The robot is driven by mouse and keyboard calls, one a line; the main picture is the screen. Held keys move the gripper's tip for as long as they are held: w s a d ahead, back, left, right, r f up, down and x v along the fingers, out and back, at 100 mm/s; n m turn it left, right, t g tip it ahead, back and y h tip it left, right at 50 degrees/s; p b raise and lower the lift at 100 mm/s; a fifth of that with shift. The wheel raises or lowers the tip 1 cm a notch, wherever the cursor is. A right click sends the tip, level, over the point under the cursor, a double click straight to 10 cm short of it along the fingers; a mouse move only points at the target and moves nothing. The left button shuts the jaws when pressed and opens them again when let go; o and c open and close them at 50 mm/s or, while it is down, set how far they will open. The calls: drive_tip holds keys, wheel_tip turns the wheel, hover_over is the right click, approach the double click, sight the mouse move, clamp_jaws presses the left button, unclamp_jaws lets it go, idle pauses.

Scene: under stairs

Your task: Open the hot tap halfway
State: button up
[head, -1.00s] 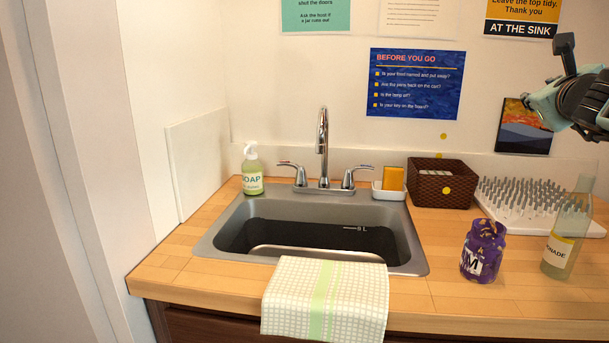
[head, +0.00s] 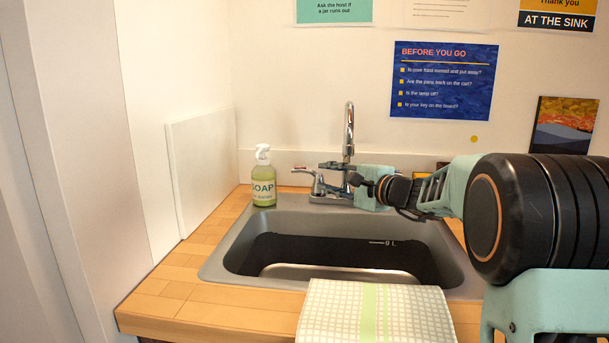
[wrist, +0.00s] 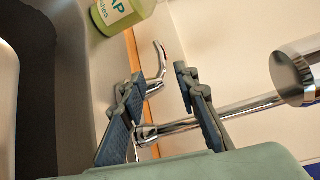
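The chrome faucet (head: 349,132) stands behind the sink; its spout end (wrist: 296,72) is large at the right in the wrist view. Its left lever handle (head: 303,171) points left, and in the wrist view the handle (wrist: 160,62) shows around and just beyond my fingertips. No hot or cold mark is readable. The right handle is hidden behind my arm in the head view. My gripper (head: 326,178) reaches in from the right, in front of the spout base. Its two fingers (wrist: 157,77) are apart, with nothing clamped. I cannot tell whether they touch the handle.
A soap bottle (head: 263,180) stands left of the faucet, near the left handle. The steel sink (head: 232,235) lies below my gripper, with a checked towel (head: 335,315) over its front edge. A white panel (head: 202,170) stands at the left wall. My arm covers the counter's right side.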

sight(305, 172)
drive_tip(key=x, duration=1)
drive_tip(key=shift+w+a, duration=0.1)
drive_tip(key=shift+a, duration=0.1)
clamp_jaws()
